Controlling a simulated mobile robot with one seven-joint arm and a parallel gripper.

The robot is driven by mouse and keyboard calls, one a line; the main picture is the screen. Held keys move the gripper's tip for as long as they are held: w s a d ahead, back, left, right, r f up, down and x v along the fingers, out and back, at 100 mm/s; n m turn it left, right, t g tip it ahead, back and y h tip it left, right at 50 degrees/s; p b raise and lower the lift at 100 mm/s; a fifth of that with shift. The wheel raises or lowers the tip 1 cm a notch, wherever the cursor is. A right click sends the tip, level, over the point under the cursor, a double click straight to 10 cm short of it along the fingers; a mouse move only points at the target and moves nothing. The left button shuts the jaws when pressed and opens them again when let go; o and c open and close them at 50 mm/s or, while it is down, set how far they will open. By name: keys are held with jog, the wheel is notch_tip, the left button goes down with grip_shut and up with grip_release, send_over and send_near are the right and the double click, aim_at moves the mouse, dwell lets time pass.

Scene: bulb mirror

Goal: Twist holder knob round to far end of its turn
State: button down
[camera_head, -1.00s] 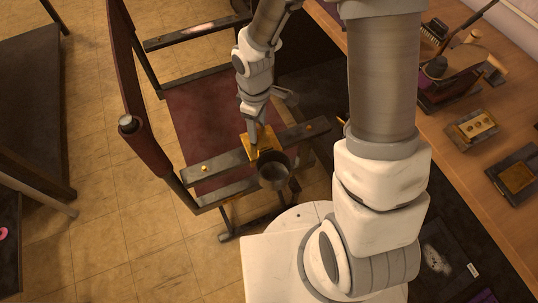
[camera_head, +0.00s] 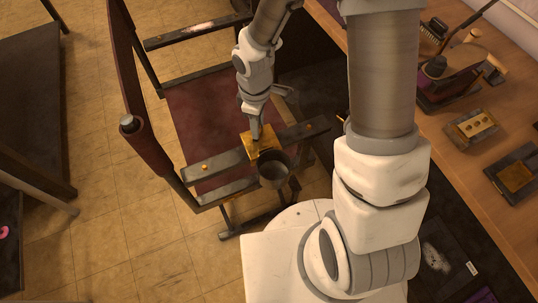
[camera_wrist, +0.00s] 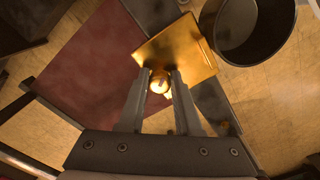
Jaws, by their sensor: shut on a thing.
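The holder is a dark round cup (camera_head: 273,170) beside a square brass plate (camera_head: 268,145) on the chair's near armrest bar. In the wrist view the brass plate (camera_wrist: 190,48) and dark cup (camera_wrist: 250,28) sit at the upper right. A small round brass knob (camera_wrist: 159,84) lies between my fingertips at the plate's lower edge. My gripper (camera_head: 257,137) points down at the plate in the head view, and its two fingers (camera_wrist: 160,82) are shut on the knob in the wrist view. The fingers hide part of the knob.
The chair has a dark red seat (camera_head: 205,115) and backrest (camera_head: 140,110). A wooden workbench (camera_head: 450,145) with tools and small trays runs along the right. A dark table (camera_head: 30,120) stands at the left. Tiled floor is open between table and chair.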

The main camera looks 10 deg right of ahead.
jog(key=shift+m+b, duration=0.6)
jog(key=shift+m, duration=0.8)
jog(key=shift+s, duration=0.1)
jog(key=c, duration=0.7)
grip_release()
jog(key=shift+n+p, duration=0.6)
jog(key=shift+n, duration=0.8)
